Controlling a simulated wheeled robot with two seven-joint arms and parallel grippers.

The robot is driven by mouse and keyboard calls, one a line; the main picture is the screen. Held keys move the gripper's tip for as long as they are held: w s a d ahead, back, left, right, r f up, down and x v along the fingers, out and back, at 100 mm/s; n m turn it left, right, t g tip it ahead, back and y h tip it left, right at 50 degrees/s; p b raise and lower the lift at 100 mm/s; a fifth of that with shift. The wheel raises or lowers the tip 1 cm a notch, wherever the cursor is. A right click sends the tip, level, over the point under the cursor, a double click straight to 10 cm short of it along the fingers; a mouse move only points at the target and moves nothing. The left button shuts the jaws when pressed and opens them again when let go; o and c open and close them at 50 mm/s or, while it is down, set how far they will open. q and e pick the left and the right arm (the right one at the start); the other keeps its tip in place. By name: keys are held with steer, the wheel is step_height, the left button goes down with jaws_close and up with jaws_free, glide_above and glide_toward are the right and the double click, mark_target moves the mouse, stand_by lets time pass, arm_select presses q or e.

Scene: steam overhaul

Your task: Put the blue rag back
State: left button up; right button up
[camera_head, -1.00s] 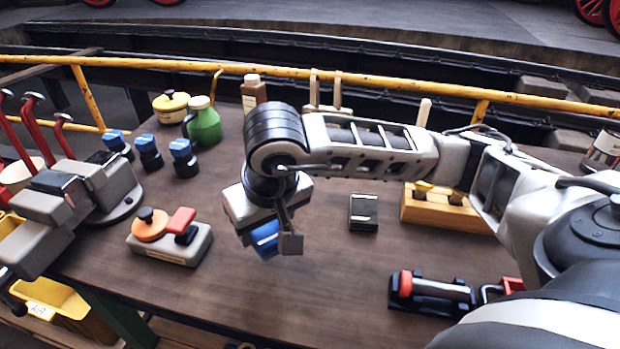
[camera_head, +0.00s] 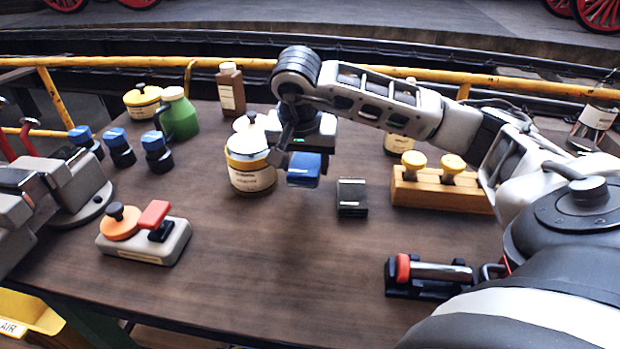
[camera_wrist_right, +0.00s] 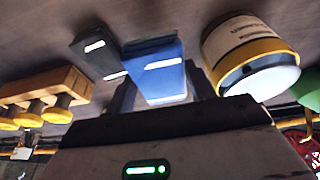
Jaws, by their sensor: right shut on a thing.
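The blue rag (camera_head: 304,169) is a small folded block with a pale label. My right gripper (camera_head: 300,155) is shut on it and holds it above the bench, just right of a white tin with a yellow band (camera_head: 252,180). In the right wrist view the rag (camera_wrist_right: 157,72) sits between the fingers of my right gripper (camera_wrist_right: 160,92). A similar black folded block (camera_head: 352,197) lies on the bench just right of and below the held rag. My left gripper is not in view.
The wooden bench (camera_head: 280,270) is clear in the front middle. A wooden block with yellow-topped pegs (camera_head: 440,196) stands right. A green jug (camera_head: 178,115), brown bottle (camera_head: 231,90) and several blue-capped items (camera_head: 120,148) stand at the back left.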

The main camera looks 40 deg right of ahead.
mark_target(310, 192)
steer(key=d+f, duration=0.1)
steer(key=w+d+f, duration=0.1)
steer(key=f, duration=0.1)
steer(key=shift+w+d+f, duration=0.15)
steer(key=shift+w, duration=0.05)
steer(key=shift+a+p+x, duration=0.1)
steer(key=shift+p+x, duration=0.2)
steer(key=shift+x, duration=0.55)
steer(key=shift+a+p+x, duration=0.15)
steer(key=shift+p+x, duration=0.1)
steer(key=shift+x, duration=0.6)
steer(key=shift+s+f, duration=0.15)
steer(key=shift+s, duration=0.05)
steer(key=o, duration=0.9)
steer(key=b+v, duration=0.1)
steer(key=v, duration=1.1)
steer(key=shift+s, duration=0.1)
